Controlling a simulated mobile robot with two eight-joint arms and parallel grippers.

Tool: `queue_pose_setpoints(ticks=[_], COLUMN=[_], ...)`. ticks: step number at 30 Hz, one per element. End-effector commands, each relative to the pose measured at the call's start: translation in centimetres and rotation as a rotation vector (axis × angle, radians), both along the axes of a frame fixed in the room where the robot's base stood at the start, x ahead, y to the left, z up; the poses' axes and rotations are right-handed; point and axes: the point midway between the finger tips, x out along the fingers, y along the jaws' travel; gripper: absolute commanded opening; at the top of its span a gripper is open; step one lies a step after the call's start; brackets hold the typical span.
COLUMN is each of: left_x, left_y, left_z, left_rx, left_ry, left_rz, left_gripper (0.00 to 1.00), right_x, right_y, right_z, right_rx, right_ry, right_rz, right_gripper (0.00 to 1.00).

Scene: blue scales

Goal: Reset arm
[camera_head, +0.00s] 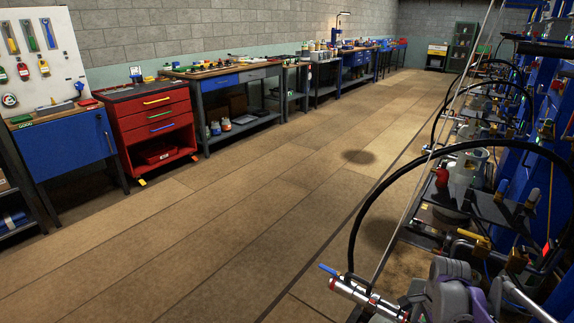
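Neither my left nor my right gripper can be made out in the head view. No gripper shows over the open floor (220,230) or near the benches. Whether either gripper is open or shut is hidden from me.
A blue cabinet (70,150), a red tool cart (150,118) and workbenches (228,82) line the left wall. Blue racks (550,190) with hoses, valves and a pale gas cylinder (466,170) crowd the right. A black hose (400,168) arches to a silver fitting (360,296). The middle aisle is clear.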

Motion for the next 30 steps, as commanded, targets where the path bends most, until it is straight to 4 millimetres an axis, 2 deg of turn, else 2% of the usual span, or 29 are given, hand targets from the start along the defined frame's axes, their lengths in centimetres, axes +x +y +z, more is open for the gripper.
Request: queue_pose_setpoints(ticks=[1, 8, 11, 15, 21, 30], left_x=[0.0, 0.0, 0.0, 0.0, 0.0, 0.0], left_y=[0.0, 0.0, 0.0, 0.0, 0.0, 0.0], left_z=[0.0, 0.0, 0.0, 0.0, 0.0, 0.0], left_rx=[0.000, 0.000, 0.000, 0.000, 0.000, 0.000], left_ry=[0.000, 0.000, 0.000, 0.000, 0.000, 0.000], left_rz=[0.000, 0.000, 0.000, 0.000, 0.000, 0.000], left_gripper=[0.00, 0.00, 0.00, 0.00, 0.00, 0.00], right_x=[-0.7, -4.0, -6.1, -10.2, -15.3, -20.6], right_y=[1.5, 6.6, 9.1, 12.9, 16.5, 19.4], right_z=[0.8, 2.9, 3.7, 4.2, 3.6, 1.3], right_rx=[-0.006, -0.044, -0.072, -0.126, -0.213, -0.333], right_ry=[-0.014, -0.079, -0.114, -0.170, -0.234, -0.296], right_rz=[0.072, 0.409, 0.591, 0.899, 1.276, 1.675], right_gripper=[1.00, 1.00, 1.00, 1.00, 1.00, 1.00])
